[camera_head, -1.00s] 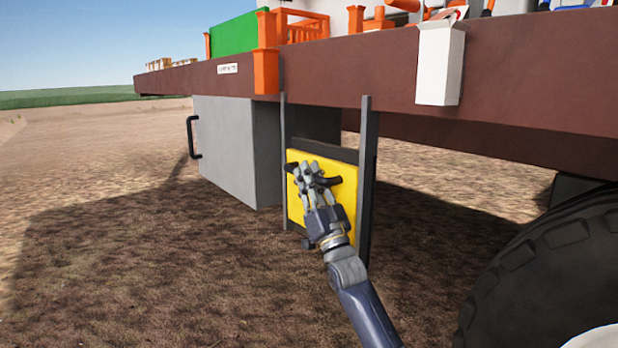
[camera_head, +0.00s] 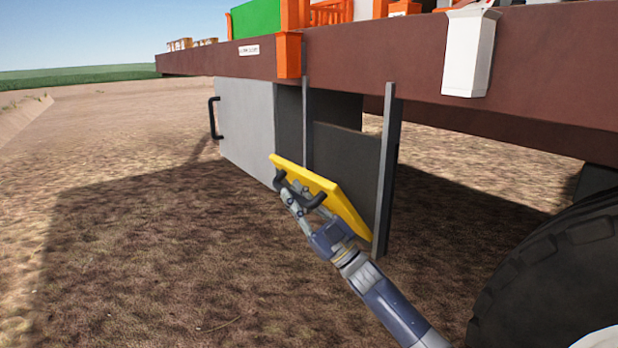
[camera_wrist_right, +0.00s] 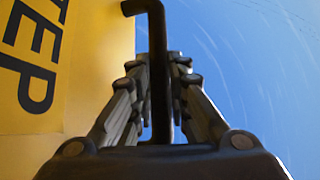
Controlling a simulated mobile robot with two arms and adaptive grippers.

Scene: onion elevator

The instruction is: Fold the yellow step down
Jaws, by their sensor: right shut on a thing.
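The yellow step (camera_head: 340,205) is a flat panel between two grey uprights under the machine's brown beam. It is tilted outward from the frame, its top edge leaning toward me. A black handle (camera_head: 315,199) is on its face. My right gripper (camera_head: 293,190) is shut on this handle in the head view. In the right wrist view the black handle (camera_wrist_right: 158,70) runs between the fingers of the gripper (camera_wrist_right: 160,100), beside the yellow step (camera_wrist_right: 95,60) with the letters "TEP". My left gripper is not in view.
A grey box (camera_head: 245,125) with a black handle hangs left of the step. A large black tyre (camera_head: 560,270) stands close at the right. The brown beam (camera_head: 360,55) runs above. Bare soil in front is clear.

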